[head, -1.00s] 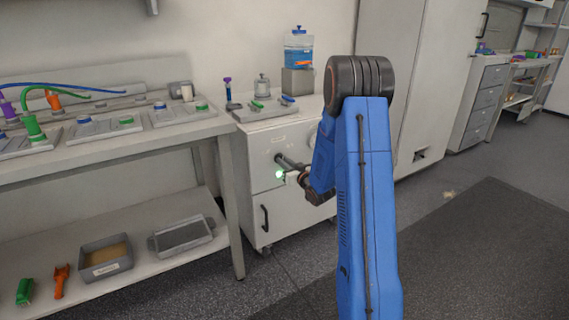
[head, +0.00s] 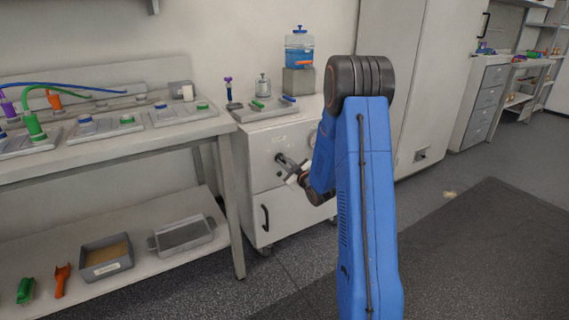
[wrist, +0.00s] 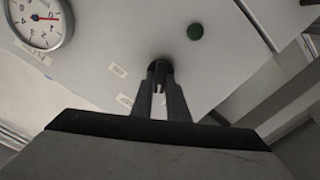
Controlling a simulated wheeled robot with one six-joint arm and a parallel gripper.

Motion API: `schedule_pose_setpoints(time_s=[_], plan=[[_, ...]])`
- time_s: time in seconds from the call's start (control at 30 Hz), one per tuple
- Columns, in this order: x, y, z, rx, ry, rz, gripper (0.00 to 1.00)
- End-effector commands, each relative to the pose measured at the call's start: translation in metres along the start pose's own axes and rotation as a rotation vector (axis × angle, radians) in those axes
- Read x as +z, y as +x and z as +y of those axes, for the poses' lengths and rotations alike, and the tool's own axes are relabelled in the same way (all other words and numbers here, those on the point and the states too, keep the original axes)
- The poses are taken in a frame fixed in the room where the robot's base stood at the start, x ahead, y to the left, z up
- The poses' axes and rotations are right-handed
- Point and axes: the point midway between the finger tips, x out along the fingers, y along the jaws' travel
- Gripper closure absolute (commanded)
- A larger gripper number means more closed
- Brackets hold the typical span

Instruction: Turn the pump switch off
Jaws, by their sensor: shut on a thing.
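The pump switch (wrist: 160,68) is a dark round knob on the pale front of the white cabinet (head: 258,146). In the wrist view my gripper (wrist: 159,84) has both fingers at the knob, shut on it. In the head view my gripper (head: 291,167) reaches the cabinet front from the right, and my forearm hides part of that front. A round green lamp (wrist: 195,31) near the knob looks dark and unlit. The fingers cover part of the knob, so I cannot read its pointing direction.
A dial gauge (wrist: 38,22) with a red needle is on the same panel. Small labels (wrist: 117,70) are beside the knob. A bench (head: 110,150) with trays stands to the left.

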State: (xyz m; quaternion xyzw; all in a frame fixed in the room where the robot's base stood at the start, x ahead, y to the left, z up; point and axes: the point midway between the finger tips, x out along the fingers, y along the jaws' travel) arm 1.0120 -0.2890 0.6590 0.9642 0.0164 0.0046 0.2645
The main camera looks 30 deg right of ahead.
Motion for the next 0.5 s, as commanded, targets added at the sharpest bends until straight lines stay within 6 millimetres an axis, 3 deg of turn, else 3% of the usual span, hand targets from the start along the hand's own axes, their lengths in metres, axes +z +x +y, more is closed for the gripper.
schedule_pose_setpoints(time_s=[0.37,0.4,0.43,0.5], plan=[[0.0010,-0.0007,-0.0010,-0.002,-0.003,-0.002,1.00],[0.0010,-0.0008,-0.0010,-0.002,-0.003,-0.002,0.76],[0.0010,-0.0007,-0.0009,-0.002,-0.003,-0.002,0.69],[0.0008,-0.0006,-0.0007,-0.001,-0.003,-0.002,0.67]])
